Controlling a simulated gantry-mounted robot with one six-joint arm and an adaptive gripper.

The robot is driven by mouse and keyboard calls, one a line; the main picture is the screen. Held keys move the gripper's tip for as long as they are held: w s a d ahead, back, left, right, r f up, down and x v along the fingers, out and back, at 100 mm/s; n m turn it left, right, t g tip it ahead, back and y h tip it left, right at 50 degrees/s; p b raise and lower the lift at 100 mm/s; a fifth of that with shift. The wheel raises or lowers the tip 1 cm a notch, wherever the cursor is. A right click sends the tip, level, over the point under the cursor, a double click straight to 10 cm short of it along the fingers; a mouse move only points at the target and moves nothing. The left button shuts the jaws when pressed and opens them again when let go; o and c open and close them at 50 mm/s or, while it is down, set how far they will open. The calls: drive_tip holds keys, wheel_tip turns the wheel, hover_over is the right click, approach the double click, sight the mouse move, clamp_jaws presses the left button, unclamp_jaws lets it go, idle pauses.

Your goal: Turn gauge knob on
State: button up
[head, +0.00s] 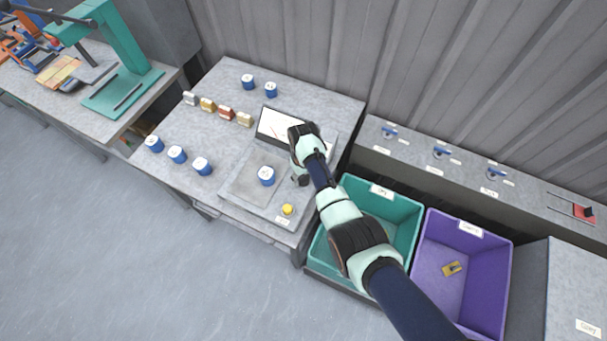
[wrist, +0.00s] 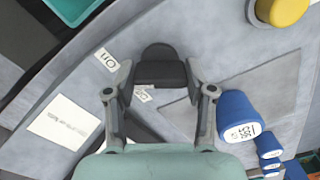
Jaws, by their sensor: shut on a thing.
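The dark gauge knob (wrist: 160,70) sits between my two fingertips in the wrist view. My gripper (wrist: 160,92) is shut on it. An "ON" label (wrist: 105,59) lies beside the knob on the left, and a second label (wrist: 143,95) is partly hidden by the knob and gripper. In the head view my gripper (head: 300,180) points down at the right side of the grey device (head: 243,197), and the knob is hidden there. The gauge screen (head: 270,127), white with a red line, stands behind, partly covered by my arm.
A blue-and-white jar (head: 267,176) stands on the device plate, close to my gripper. A yellow button (head: 287,209) is at the device's front corner. Several jars and small blocks stand further left. A teal bin (head: 408,212) and a purple bin (head: 490,290) are to the right.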

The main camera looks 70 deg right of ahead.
sight(303, 176)
drive_tip(key=shift+m, duration=0.6)
drive_tip(key=o, duration=1.2)
drive_tip(key=shift+c, duration=0.2)
wheel_tip(303, 176, up, 12)
